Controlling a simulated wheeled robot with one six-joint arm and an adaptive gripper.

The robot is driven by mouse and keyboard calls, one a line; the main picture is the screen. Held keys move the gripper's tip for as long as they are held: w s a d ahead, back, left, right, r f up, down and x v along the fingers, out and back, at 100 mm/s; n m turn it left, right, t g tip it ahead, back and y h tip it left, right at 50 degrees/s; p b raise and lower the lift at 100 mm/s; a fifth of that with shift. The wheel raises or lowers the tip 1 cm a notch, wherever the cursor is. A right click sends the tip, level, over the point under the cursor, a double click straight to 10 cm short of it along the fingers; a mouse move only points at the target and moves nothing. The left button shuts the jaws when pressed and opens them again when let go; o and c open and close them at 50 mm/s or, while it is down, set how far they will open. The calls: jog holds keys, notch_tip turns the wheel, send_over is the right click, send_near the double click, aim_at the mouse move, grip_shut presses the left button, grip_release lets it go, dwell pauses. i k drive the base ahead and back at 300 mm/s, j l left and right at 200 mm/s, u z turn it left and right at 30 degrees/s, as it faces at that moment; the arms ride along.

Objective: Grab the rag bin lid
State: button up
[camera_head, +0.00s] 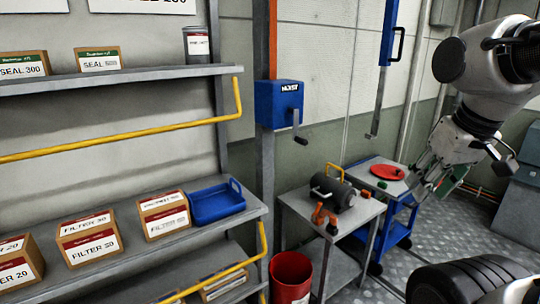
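A flat, round red lid-like disc (387,172) lies on the top of the blue cart (357,170) right of centre. A red bin (291,276) with a white label stands on the floor at the lower middle; its top looks open. My gripper (424,184) hangs from the arm on the right, pointing down and left. In the picture it is just right of the disc, with a gap between them. I see nothing clearly held in it, and its finger opening is too small and angled to make out.
A grey table (296,201) with a dark cylinder (333,192) and an orange part (324,217) stands left of the cart. A shelf (150,243) with filter boxes and a blue tray (215,203) fills the left. A small green object (382,184) lies near the disc.

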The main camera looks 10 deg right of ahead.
aim_at(383, 170)
jog(key=i+l+u, duration=0.1)
jog(key=l, duration=0.2)
jog(key=i+l+u, duration=0.1)
jog(key=l, duration=0.25)
jog(key=i+l+u, duration=0.1)
jog(key=i+l, duration=0.15)
jog(key=i+l+u, duration=0.1)
jog(key=l, duration=0.35)
jog(key=i+l, duration=0.15)
jog(key=l, duration=0.25)
jog(key=i+l, duration=0.15)
jog(key=l, duration=0.25)
jog(key=i+l, duration=0.15)
jog(key=l, duration=0.25)
jog(key=i+l, duration=0.1)
jog(key=l, duration=0.3)
jog(key=i+l+u, duration=0.1)
jog(key=l, duration=0.3)
jog(key=i+l, duration=0.2)
jog(key=l, duration=0.25)
jog(key=i+l, duration=0.1)
jog(key=l, duration=0.3)
jog(key=i+l, duration=0.15)
jog(key=l, duration=0.25)
jog(key=u, duration=0.05)
